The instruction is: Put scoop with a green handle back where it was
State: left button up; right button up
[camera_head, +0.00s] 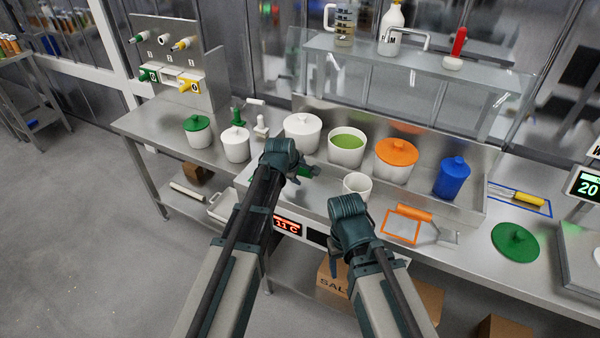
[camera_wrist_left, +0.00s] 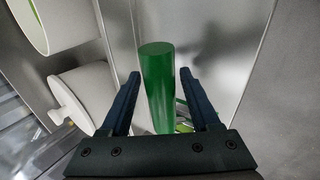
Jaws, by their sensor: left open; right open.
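The scoop's green handle (camera_head: 306,170) shows beside my left gripper (camera_head: 298,172), on the counter in front of the white pots. In the left wrist view the green handle (camera_wrist_left: 157,85) stands between the two open fingers of my left gripper (camera_wrist_left: 158,85), with gaps on both sides. A bit of green outline (camera_wrist_left: 184,126) shows near the handle's lower end. The scoop's head is hidden by my gripper. My right gripper (camera_head: 335,268) is open and empty, low in front of the counter's edge.
An open pot with green filling (camera_head: 346,146), an orange-lidded pot (camera_head: 396,158) and a blue pot (camera_head: 453,177) stand behind. A white cup (camera_head: 357,186) stands between my arms. An orange-handled scoop (camera_head: 413,212) lies right, with a green lid (camera_head: 515,242) beyond it.

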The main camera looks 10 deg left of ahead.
pick_arm(q)
jog(key=p+v, duration=0.9)
jog(key=v, duration=0.3)
jog(key=s+d+f+m+g+y, duration=0.1)
jog(key=s+d+f+m+g, duration=0.1)
jog(key=s+m, duration=0.7)
jog(key=s+d+f+m+g+y, duration=0.1)
jog(key=s+d+m+g+y, duration=0.1)
jog(key=s+m+g, duration=0.3)
jog(key=s+d+m, duration=0.1)
jog(key=s+m, duration=0.3)
jog(key=s, duration=0.5)
jog(key=shift+f, duration=0.4)
jog(key=shift+s+d, duration=0.15)
jog(key=shift+f+b, duration=0.8)
jog(key=shift+f, duration=0.15)
